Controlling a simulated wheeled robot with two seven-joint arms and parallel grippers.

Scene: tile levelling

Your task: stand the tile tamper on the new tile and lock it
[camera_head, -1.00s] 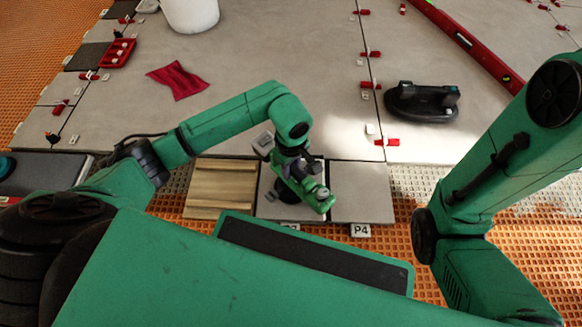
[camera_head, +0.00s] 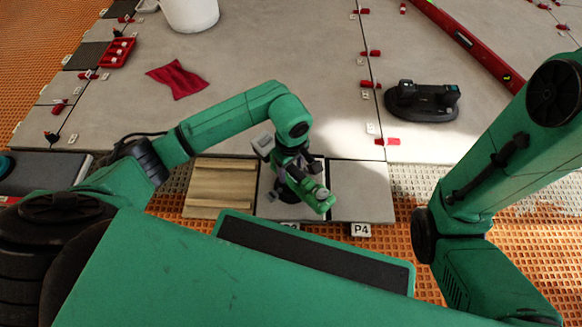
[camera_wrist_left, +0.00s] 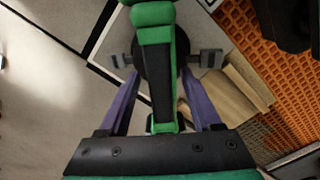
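The tile tamper (camera_head: 310,189) is green with a black foot, which appears to rest on the grey tile (camera_head: 267,206) beside the wooden-looking piece. In the left wrist view, its green body with a black strip (camera_wrist_left: 161,75) runs between my purple fingers, with grey tabs at either side. My left gripper (camera_wrist_left: 160,80) is around the tamper; gaps show between the fingers and the body, so it looks open. In the head view my left gripper (camera_head: 299,167) is partly hidden by its own wrist. My right gripper is out of view; only its arm shows at the right. The tamper's lock is not readable.
A wood-grained piece (camera_head: 219,188) lies left of the tile. Another grey tile (camera_head: 361,192) with a P4 label (camera_head: 360,230) lies to its right. A black suction lifter (camera_head: 422,101), red cloth (camera_head: 177,79), white bucket (camera_head: 190,12) and red level (camera_head: 470,43) are farther back.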

